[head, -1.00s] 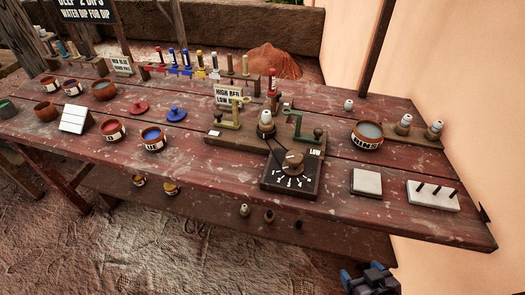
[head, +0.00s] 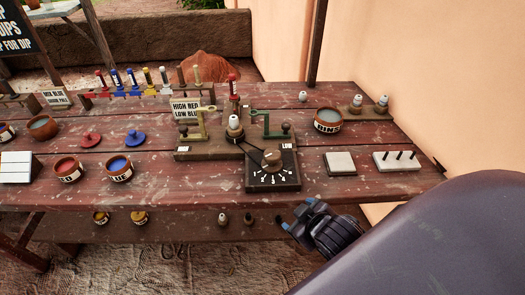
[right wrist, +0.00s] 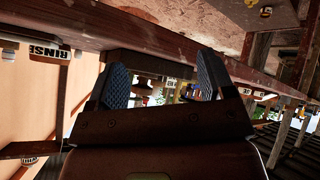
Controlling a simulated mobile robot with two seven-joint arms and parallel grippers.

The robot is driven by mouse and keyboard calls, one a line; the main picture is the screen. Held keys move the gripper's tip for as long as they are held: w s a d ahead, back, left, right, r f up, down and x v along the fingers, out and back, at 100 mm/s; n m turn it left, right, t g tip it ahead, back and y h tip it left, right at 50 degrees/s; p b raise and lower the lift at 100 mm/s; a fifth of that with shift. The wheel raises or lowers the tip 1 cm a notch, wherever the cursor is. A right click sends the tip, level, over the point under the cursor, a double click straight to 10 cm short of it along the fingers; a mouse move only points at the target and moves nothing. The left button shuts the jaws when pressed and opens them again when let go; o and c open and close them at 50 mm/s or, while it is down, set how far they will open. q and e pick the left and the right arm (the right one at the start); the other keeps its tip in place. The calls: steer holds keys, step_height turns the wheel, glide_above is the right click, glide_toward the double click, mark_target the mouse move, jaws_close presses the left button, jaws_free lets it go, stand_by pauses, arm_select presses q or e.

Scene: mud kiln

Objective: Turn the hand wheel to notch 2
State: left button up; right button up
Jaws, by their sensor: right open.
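The hand wheel (head: 271,160) is a brown round knob on a dark square dial plate (head: 257,182) with white notch marks, at the table's front middle. The notch numbers and the wheel's setting are too small to read. My right gripper (head: 297,214) is in front of the table edge, below and right of the dial plate, apart from the wheel. In the right wrist view the gripper (right wrist: 163,82) is open, with nothing between its two ridged fingers. The wheel cannot be made out there. My left gripper is not in view.
A green lever (head: 272,124) and a yellow lever (head: 194,126) stand behind the dial, with a white-topped knob (head: 235,128) between them. A pale square block (head: 340,163), a pegged block (head: 396,161) and a rinse bowl (head: 328,121) are to the right. Red (head: 68,170) and blue (head: 119,168) bowls are left.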

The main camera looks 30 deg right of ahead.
steer(key=w+a+r+n+t+y, duration=0.2)
steer(key=w+r+n+t, duration=0.35)
steer(key=r, duration=0.25)
steer(key=w+a+r+n+t+y, duration=0.2)
steer(key=w+a+r+n+t, duration=0.15)
steer(key=w+r, duration=0.35)
steer(key=a+r+n+g+y, duration=0.3)
steer(key=a+n+g+y, duration=0.4)
steer(key=n, duration=0.6)
steer(key=a+r+n+g+y, duration=0.3)
steer(key=a+n+g+y, duration=0.15)
steer(key=n+y, duration=0.65)
steer(key=n+g+h, duration=0.7)
steer(key=n+h, duration=0.5)
steer(key=h, duration=0.8)
glide_above(272, 154)
step_height(272, 154, down, 5)
steer(key=shift+t, duration=0.25)
step_height(272, 154, down, 8)
steer(key=shift+f+b, duration=0.25)
steer(key=shift+b, duration=0.15)
steer(key=shift+f, duration=0.9)
